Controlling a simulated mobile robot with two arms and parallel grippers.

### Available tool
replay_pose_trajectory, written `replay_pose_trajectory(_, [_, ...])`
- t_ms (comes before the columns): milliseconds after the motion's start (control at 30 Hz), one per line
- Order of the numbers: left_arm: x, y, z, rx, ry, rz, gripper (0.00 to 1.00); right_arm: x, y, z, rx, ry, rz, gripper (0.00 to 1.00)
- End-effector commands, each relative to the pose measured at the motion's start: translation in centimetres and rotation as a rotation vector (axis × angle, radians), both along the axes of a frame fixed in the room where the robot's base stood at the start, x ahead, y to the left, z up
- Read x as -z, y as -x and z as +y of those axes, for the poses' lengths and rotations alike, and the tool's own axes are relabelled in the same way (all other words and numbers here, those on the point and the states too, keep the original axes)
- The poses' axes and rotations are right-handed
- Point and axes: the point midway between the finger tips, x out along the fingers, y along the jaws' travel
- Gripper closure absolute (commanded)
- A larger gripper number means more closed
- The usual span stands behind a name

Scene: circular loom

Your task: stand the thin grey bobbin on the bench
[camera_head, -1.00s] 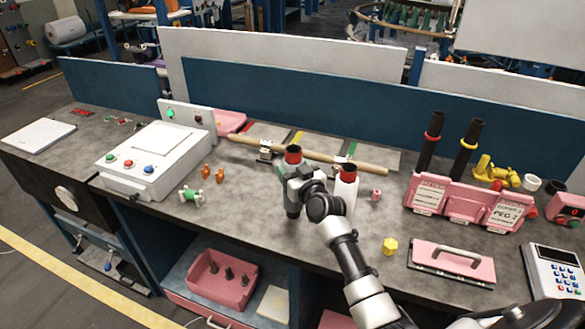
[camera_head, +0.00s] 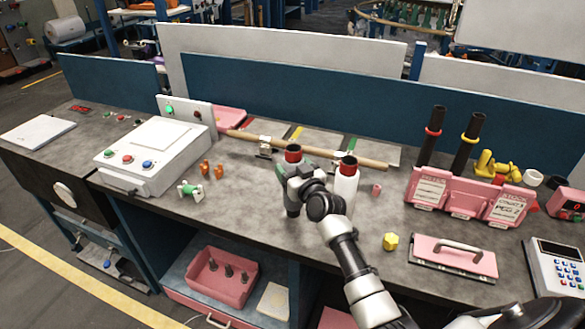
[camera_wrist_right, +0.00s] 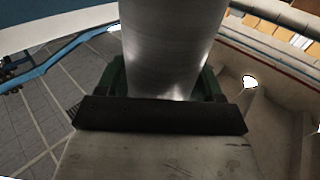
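The thin grey bobbin shows in the right wrist view (camera_wrist_right: 170,45) as a smooth grey cylinder between the fingers. In the head view its red top (camera_head: 293,151) rises just above my right gripper (camera_head: 293,185), which is shut around it. It looks about upright at the middle of the grey bench (camera_head: 250,215). The gripper and wrist hide most of its body, and I cannot tell whether its foot touches the bench. My left gripper is not in view.
A white bobbin with a red top (camera_head: 346,185) stands close at the right, partly behind my arm. A wooden rod (camera_head: 330,156) on holders lies behind. Small orange pieces (camera_head: 212,169) and a green-and-white piece (camera_head: 190,191) lie left. A yellow piece (camera_head: 390,241) lies right.

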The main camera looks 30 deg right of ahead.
Motion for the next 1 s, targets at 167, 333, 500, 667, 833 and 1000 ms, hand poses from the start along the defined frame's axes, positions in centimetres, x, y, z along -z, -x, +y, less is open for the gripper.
replay_pose_trajectory(167, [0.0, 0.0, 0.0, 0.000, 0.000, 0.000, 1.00, -0.1, 0.0, 0.0, 0.000, 0.000, 0.000, 0.11])
replay_pose_trajectory(333, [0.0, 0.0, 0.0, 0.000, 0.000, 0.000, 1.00, 0.0, 0.0, 0.0, -0.001, 0.000, 0.002, 0.11])
replay_pose_trajectory(500, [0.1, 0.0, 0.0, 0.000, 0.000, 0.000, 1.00, 0.1, 0.6, 0.0, -0.001, 0.000, 0.002, 0.11])
replay_pose_trajectory(667, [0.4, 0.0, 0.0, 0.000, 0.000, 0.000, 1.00, 0.2, 2.7, 0.0, 0.000, 0.000, 0.002, 0.11])
replay_pose_trajectory(833, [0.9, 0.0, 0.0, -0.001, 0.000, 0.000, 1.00, 0.2, 5.9, 0.0, 0.000, 0.001, 0.002, 0.11])
replay_pose_trajectory(1000, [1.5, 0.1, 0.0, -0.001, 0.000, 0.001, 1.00, 0.2, 8.8, -0.1, 0.000, 0.001, 0.000, 0.11])
